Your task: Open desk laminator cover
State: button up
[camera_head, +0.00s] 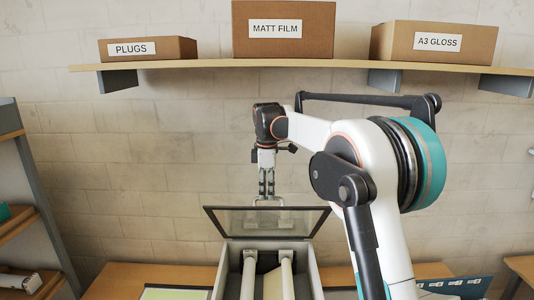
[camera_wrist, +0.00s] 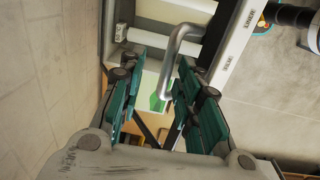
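The laminator (camera_head: 309,273) stands on the wooden bench, its pale rollers (camera_head: 287,277) exposed. Its cover (camera_head: 267,222), a dark-framed clear panel, is raised and tilted at the rear of the body. A bent metal handle (camera_head: 281,199) sits at the cover's upper edge; it also shows in the wrist view (camera_wrist: 178,52). My gripper (camera_head: 267,194) points down over the handle. In the wrist view my gripper (camera_wrist: 163,72) has its green-padded fingers apart, with the handle between them, nearer the right finger. Whether it touches that finger is unclear.
A wall shelf (camera_head: 200,65) with boxes labelled PLUGS (camera_head: 148,48), MATT FILM (camera_head: 283,30) and A3 GLOSS (camera_head: 434,43) is above and behind. A side rack (camera_head: 42,190) stands left. The brick wall is close behind.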

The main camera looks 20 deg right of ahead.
jog(key=w+d+r+p, duration=0.1)
jog(key=w+r+p, duration=0.2)
jog(key=r, duration=0.6)
jog(key=shift+w+d, duration=0.3)
jog(key=shift+w, duration=1.1)
jog(key=s+a+f+m+t+b, duration=0.15)
jog(key=s+f+m+b, duration=0.25)
jog(key=s+f+b, duration=0.75)
jog(key=s+f+m+t+b, duration=0.2)
jog(key=s+f+m+b, duration=0.3)
jog(key=s+f+b, duration=0.7)
jog(key=s+f+m+t+b, duration=0.3)
jog(key=s+f+m+b, duration=0.3)
jog(key=s+f+b, duration=1.2)
jog(key=s+f, duration=0.5)
jog(key=f, duration=0.5)
jog(key=shift+s+a+b, duration=0.25)
jog(key=shift+a+b, duration=0.05)
jog(key=shift+a, duration=0.1)
